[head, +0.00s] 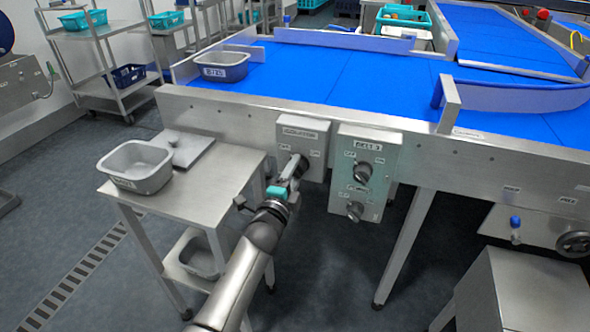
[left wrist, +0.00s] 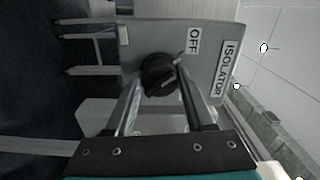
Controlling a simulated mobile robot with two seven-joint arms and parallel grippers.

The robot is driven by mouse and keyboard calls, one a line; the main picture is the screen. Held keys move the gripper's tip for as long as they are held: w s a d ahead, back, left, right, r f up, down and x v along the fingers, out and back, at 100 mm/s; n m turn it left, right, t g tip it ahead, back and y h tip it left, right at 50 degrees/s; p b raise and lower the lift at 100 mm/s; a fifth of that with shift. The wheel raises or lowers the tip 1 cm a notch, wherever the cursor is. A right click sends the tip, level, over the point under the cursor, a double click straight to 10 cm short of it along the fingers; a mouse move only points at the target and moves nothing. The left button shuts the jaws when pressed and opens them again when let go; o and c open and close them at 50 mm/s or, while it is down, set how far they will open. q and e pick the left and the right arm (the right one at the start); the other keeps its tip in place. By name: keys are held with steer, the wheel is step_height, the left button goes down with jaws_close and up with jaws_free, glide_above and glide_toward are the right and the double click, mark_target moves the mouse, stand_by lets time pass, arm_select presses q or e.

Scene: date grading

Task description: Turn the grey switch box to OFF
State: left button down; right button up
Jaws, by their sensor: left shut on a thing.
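The grey switch box (head: 313,138), labelled ISOLATOR, is fixed to the front of the steel conveyor frame. It also fills the middle of the left wrist view (left wrist: 212,75), turned sideways, with an OFF label beside its round black knob (left wrist: 155,72). My left gripper (head: 292,174) reaches up from below, its two fingers either side of the knob and shut on it. A pale mark shows on the knob, but I cannot tell its exact setting. The fingers and knob partly hide the box's lower left in the head view. My right gripper is not in view.
A second box (head: 367,160) with two knobs hangs just right of the switch box. A steel side table (head: 215,185) with a grey tub (head: 137,168) stands to the left of my arm. The blue conveyor belt (head: 340,75) lies above. A handwheel (head: 574,244) is at far right.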

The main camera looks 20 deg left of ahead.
arm_select(q)
steer(key=shift+n, duration=0.5)
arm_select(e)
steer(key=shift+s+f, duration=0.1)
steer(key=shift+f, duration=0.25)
arm_select(q)
steer(key=shift+c, duration=1.3)
jaws_free()
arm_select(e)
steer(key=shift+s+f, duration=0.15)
arm_select(q)
steer(key=shift+s, duration=0.15)
steer(key=shift+s+p, duration=0.35)
steer(key=shift+p, duration=0.05)
steer(key=s+p, duration=0.4)
steer(key=s, duration=1)
steer(key=shift+a, duration=0.2)
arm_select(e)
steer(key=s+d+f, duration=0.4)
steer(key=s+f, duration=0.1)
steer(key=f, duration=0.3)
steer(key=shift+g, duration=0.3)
